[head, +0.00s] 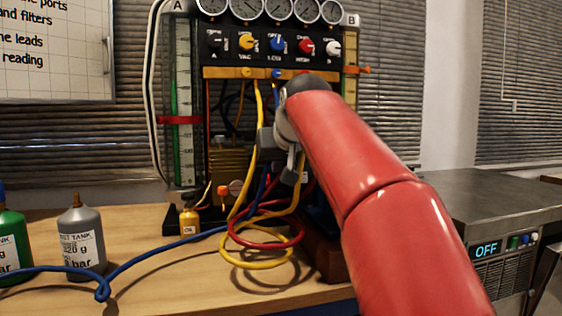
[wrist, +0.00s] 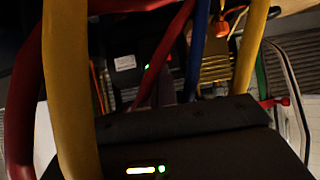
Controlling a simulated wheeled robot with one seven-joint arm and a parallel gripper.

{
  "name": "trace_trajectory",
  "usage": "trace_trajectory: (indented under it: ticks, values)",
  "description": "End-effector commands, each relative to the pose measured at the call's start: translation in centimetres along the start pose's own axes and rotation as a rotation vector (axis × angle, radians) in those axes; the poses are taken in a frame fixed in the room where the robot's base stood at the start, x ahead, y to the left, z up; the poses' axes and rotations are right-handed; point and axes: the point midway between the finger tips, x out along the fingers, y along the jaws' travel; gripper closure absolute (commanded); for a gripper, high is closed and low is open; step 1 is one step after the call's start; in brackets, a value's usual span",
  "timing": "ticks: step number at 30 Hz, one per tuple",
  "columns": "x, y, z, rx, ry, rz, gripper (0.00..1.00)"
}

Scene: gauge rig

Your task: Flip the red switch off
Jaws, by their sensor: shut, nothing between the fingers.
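I cannot make out a red switch for certain in either view. A red knob (head: 306,45) is on the black panel, in a row with black, yellow, blue and white knobs. My gripper (head: 292,167) is below the panel, among the hanging hoses, and partly hidden by my red arm. In the wrist view its dark body fills the bottom, and its narrow fingers (wrist: 168,88) look shut and empty. They point toward a dark box (wrist: 130,60) with a small green light and a white label. Hoses cover part of this box, and I cannot tell whether the fingers touch it.
Yellow hoses (head: 256,110) and a red hose (head: 290,241) hang and coil around my gripper. An orange knob (head: 223,191) and a small yellow weight (head: 189,219) are left of it. A grey tank (head: 81,240) and a blue hose (head: 150,256) occupy the table's left.

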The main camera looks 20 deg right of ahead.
Motion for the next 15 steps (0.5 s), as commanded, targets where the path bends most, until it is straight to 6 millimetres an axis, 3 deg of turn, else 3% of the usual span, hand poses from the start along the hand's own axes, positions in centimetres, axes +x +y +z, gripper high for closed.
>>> trace_trajectory:
  ticks: [6,15]
  values:
    - [5.0,0.0,0.1,0.0,-0.003,-0.001,1.0]
    - [8.7,0.0,0.0,-0.001,-0.001,0.0,1.0]
